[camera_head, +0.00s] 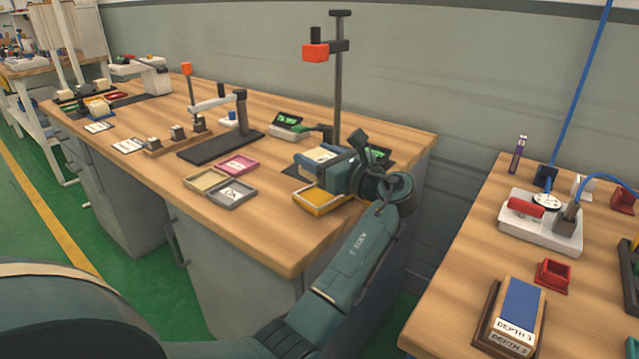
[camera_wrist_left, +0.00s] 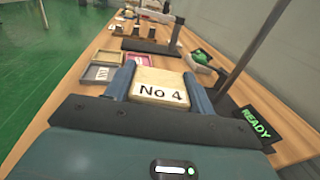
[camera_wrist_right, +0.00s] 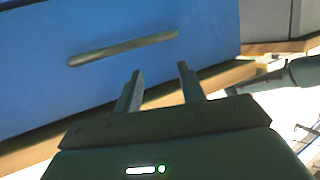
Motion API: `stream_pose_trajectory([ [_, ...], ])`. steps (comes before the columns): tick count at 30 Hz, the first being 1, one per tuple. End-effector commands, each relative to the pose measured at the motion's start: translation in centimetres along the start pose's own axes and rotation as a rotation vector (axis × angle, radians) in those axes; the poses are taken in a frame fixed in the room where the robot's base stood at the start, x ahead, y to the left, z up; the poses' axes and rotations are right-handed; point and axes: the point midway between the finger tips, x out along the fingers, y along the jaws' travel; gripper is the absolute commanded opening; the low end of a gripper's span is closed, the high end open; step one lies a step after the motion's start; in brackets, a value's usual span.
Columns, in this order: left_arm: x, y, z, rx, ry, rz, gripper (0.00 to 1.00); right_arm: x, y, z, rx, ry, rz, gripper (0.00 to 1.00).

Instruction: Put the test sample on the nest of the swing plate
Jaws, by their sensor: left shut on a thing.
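The test sample, a cream block marked "No 4" (camera_wrist_left: 158,92), sits between the fingers of my left gripper (camera_wrist_left: 158,78), which is shut on it. In the head view my left gripper (camera_head: 338,166) is over the far right end of the long wooden table, with the block (camera_head: 320,154) at its tip, above or beside the yellow tray (camera_head: 322,201). I cannot tell for sure which fixture is the swing plate, and its nest is not clearly visible. My right gripper (camera_wrist_right: 160,82) is open and empty, in front of a blue surface; it is outside the head view.
A tall post with an orange head (camera_head: 316,51) stands behind my left gripper, near a "READY" display (camera_wrist_left: 256,123). Small trays (camera_head: 233,193) lie to the left. A black-based arm fixture (camera_head: 222,147) is farther back. The right table (camera_head: 455,290) holds a white device (camera_head: 540,235).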

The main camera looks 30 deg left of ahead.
Motion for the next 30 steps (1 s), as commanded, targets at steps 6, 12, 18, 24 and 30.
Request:
stream_pose_trajectory([
  [6, 0.0, 0.0, -3.1, 0.003, 0.0, 0.0, 0.32, 0.6, -0.2, 1.0, -0.02, -0.009, -0.009, 0.4],
  [12, 0.0, 0.0, -5.0, 0.0, -0.001, -0.001, 0.32, 0.9, -0.4, 1.3, -0.035, -0.014, -0.016, 0.4],
  [18, 0.0, 0.0, -4.9, -0.001, -0.001, -0.001, 0.32, 0.9, -0.4, 1.2, -0.035, -0.015, -0.016, 0.4],
  [24, 0.0, 0.0, -5.2, -0.001, 0.0, -0.001, 0.6, 0.9, -0.4, 1.1, -0.033, -0.012, -0.016, 0.4],
  [30, 0.0, 0.0, -5.2, -0.001, 0.0, -0.001, 0.76, 0.9, -0.4, 1.1, -0.033, -0.012, -0.015, 0.4],
])
